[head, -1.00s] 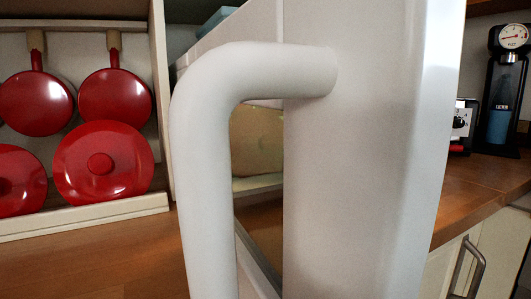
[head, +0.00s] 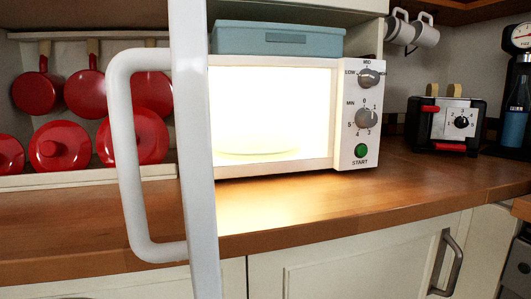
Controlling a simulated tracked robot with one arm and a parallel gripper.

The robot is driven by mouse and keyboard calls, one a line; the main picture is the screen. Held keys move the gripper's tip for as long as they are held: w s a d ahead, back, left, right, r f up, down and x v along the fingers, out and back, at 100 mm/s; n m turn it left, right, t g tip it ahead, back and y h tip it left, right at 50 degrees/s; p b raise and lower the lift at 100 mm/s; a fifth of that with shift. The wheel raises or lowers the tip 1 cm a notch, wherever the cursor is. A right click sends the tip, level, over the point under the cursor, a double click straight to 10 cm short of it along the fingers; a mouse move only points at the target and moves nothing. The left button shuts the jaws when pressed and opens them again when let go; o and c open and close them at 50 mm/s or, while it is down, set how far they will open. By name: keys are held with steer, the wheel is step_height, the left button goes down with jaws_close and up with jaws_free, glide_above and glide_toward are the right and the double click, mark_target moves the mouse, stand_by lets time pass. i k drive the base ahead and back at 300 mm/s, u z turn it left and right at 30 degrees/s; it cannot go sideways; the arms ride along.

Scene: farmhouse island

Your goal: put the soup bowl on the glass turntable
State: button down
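The white microwave (head: 345,115) stands on the wooden counter with its door (head: 197,160) swung open toward me, seen nearly edge-on. The door's curved white handle (head: 122,150) sticks out to the left. The inside is lit and almost washed out in white. A faint pale round edge low inside looks like the glass turntable (head: 258,151); I cannot tell whether anything stands on it. I see no soup bowl. My gripper is not in view.
A blue-grey box (head: 270,38) sits on the microwave. Red pans and lids (head: 60,148) stand on a rack at left. A toaster (head: 446,125) and a black drink machine (head: 516,105) stand at right. The counter (head: 330,190) before the microwave is clear.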

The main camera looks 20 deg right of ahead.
mark_target(258, 142)
steer(key=u, duration=0.05)
steer(key=k, duration=0.55)
steer(key=z, duration=0.55)
steer(key=i, duration=1.05)
steer(key=z, duration=0.35)
steer(key=i, duration=1.05)
steer(key=u, duration=0.25)
